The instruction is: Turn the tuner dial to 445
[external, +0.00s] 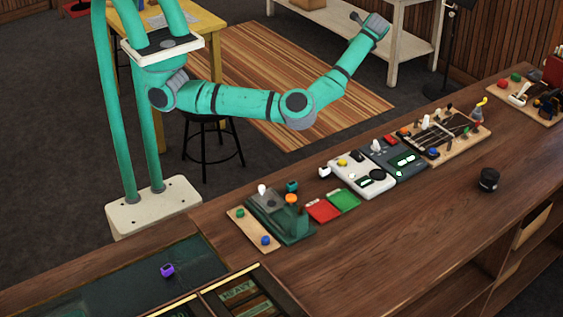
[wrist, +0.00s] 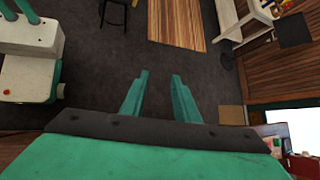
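My gripper (external: 375,24) is raised at the end of my outstretched arm, at the top of the external view, well away from the counter devices. In the wrist view my gripper (wrist: 158,77) shows two teal fingers spread apart with only floor between them. On the counter a white box (external: 349,163) has a round dark dial (external: 377,175), a yellow button and a small lit display. A dark grey box (external: 381,150) beside it has a pale knob and a green-lit display. I cannot tell which is the tuner, nor read any number.
The wooden counter (external: 440,235) also holds red (external: 322,210) and green (external: 344,200) pads, a green fixture (external: 290,222), a board with strings (external: 445,132) and a black cup-like object (external: 488,180). A purple item (external: 167,270) lies at front left. The counter's right part is mostly clear.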

